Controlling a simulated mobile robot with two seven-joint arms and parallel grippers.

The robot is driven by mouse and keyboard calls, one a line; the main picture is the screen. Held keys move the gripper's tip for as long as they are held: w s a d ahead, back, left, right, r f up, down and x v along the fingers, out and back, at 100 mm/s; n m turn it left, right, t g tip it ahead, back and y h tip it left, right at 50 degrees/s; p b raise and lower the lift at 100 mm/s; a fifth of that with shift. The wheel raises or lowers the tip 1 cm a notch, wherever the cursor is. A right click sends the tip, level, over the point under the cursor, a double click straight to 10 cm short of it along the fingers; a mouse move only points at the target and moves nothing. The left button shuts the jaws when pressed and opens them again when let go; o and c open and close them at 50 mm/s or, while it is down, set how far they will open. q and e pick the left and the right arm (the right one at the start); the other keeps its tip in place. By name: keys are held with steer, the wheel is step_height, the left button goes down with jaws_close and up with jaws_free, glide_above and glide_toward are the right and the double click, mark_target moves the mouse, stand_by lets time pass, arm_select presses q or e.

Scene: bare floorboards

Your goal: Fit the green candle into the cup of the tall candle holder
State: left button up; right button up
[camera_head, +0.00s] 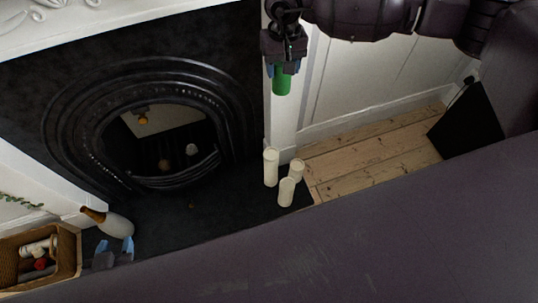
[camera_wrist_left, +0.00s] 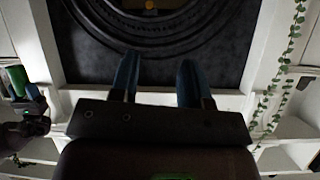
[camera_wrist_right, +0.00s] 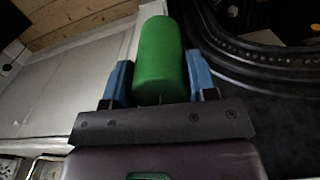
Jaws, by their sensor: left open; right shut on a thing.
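The green candle (camera_head: 282,82) is a plain cylinder. My right gripper (camera_head: 283,68) is shut on it, and it hangs below the fingers high up by the white wall panel. In the right wrist view the candle (camera_wrist_right: 162,62) sticks out between the blue fingers (camera_wrist_right: 159,80). In the left wrist view it shows at the left edge (camera_wrist_left: 17,78). My left gripper (camera_head: 113,248) is at the lower left, beside a bottle; its blue fingers (camera_wrist_left: 157,78) are apart with nothing between them. I cannot make out the tall candle holder in any view.
Several cream pillar candles (camera_head: 271,168) stand on the dark hearth (camera_head: 235,205). A black fireplace (camera_head: 60,85) is behind. A white bottle with a brown neck (camera_head: 113,224) and a wicker basket (camera_head: 70,262) with items are at lower left. The floorboards (camera_head: 375,150) at right look clear.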

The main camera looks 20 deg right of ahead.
steer(key=shift+m, duration=0.3)
steer(key=w+f+b, duration=0.2)
steer(key=f+b, duration=0.4)
steer(key=f, duration=1)
steer(key=w+f+b, duration=0.3)
steer(key=f+b, duration=0.2)
steer(key=f, duration=1.1)
steer(key=w+f+b, duration=0.3)
steer(key=f+b, duration=0.3)
steer(key=f, duration=1)
steer(key=shift+d+f+b, duration=0.15)
steer(key=shift+f+b, duration=0.15)
steer(key=shift+b, duration=0.05)
steer(key=shift+f, duration=0.15)
arm_select(q)
step_height(320, 180, down, 14)
steer(key=s+d, duration=0.1)
steer(key=s, duration=0.1)
steer(key=shift+m+g+h, duration=0.3)
steer(key=shift+m+h, duration=0.1)
arm_select(e)
steer(key=shift+w, duration=0.1)
arm_select(q)
steer(key=shift+f, duration=0.1)
